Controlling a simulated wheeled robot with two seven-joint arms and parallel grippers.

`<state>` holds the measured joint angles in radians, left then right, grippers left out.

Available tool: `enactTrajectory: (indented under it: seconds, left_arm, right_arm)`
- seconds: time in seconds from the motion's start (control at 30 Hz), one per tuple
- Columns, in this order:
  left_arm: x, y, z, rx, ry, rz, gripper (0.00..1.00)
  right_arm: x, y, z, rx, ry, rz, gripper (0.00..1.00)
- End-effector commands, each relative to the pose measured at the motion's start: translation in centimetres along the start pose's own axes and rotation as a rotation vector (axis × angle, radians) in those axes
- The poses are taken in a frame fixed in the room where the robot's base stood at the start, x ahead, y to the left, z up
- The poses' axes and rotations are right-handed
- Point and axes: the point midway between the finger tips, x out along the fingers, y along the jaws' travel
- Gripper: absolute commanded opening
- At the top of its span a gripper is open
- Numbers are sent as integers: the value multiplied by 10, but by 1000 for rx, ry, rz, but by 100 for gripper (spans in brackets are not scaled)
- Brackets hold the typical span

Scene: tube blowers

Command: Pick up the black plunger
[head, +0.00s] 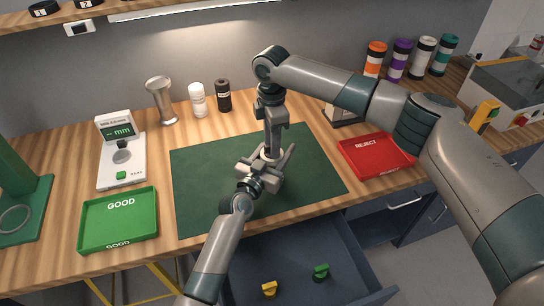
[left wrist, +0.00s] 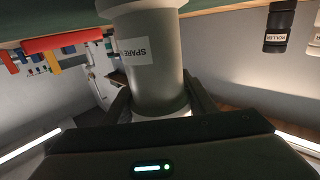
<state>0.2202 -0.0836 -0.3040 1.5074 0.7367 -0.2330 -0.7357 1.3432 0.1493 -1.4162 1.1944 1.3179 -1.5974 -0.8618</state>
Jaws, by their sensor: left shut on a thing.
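I cannot make out a black plunger for certain in either view. My left gripper (head: 268,172) is over the green mat, shut on a pale grey cylinder (left wrist: 155,70) with a white label reading "SPARE". The cylinder fills the middle of the left wrist view between the two fingers. In the head view it is mostly hidden by the two grippers. My right gripper (head: 271,148) points down from above and meets the left one over the mat. Its fingertips are too hidden to show whether they are open.
The green mat (head: 200,200) lies between the green GOOD tray (head: 118,220) and the red REJECT tray (head: 375,155). A black container (head: 223,95), a white one (head: 198,100) and a metal cup (head: 161,100) stand behind. An open drawer (head: 300,250) holds yellow and green pieces.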

Motion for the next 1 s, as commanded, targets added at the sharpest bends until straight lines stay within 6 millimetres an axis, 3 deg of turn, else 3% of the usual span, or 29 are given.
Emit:
enactTrajectory:
  seconds: [0.33,0.5,0.87,1.0]
  left_arm:
    - [0,0,1,0,-1,0,23]
    - [0,0,1,0,-1,0,23]
    - [0,0,1,0,-1,0,23]
    - [0,0,1,0,-2,0,23]
  right_arm:
    - [0,0,0,0,0,0,35]
    - [0,0,0,0,0,0,0]
    - [-2,0,0,0,0,1,0]
    - [-11,1,0,-1,0,2,0]
